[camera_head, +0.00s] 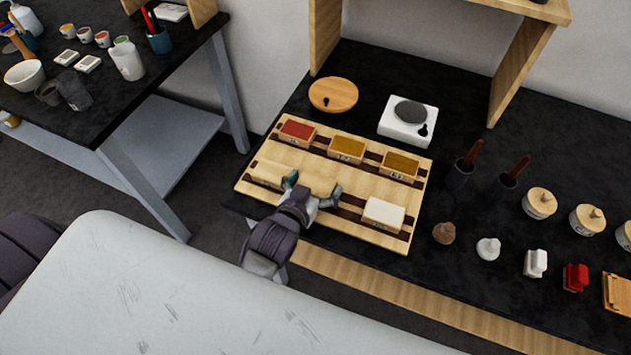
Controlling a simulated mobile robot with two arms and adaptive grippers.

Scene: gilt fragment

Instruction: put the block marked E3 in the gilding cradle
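My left gripper (312,188) reaches over the front row of a striped wooden tray (348,229), its fingers spread apart. Pale wood shows between and behind the fingers; I cannot tell whether they touch a block. The tray's back row holds a red-topped block (297,131) and two gold-topped blocks, one in the middle (347,149) and one at right (400,166). In front are a plain wooden block (269,174) at left and a white-topped block (384,215) at right. The block labels are too small to read surely, so E3 and the gilding cradle cannot be identified. My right gripper is out of view.
Behind the tray are a round wooden board (333,95) and a white square stand (408,133) with a dark oval pad. Dark cups with handled tools (462,172), lidded pots (539,203) and small stamps (535,263) stand at right. A wooden shelf frame (518,72) rises behind.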

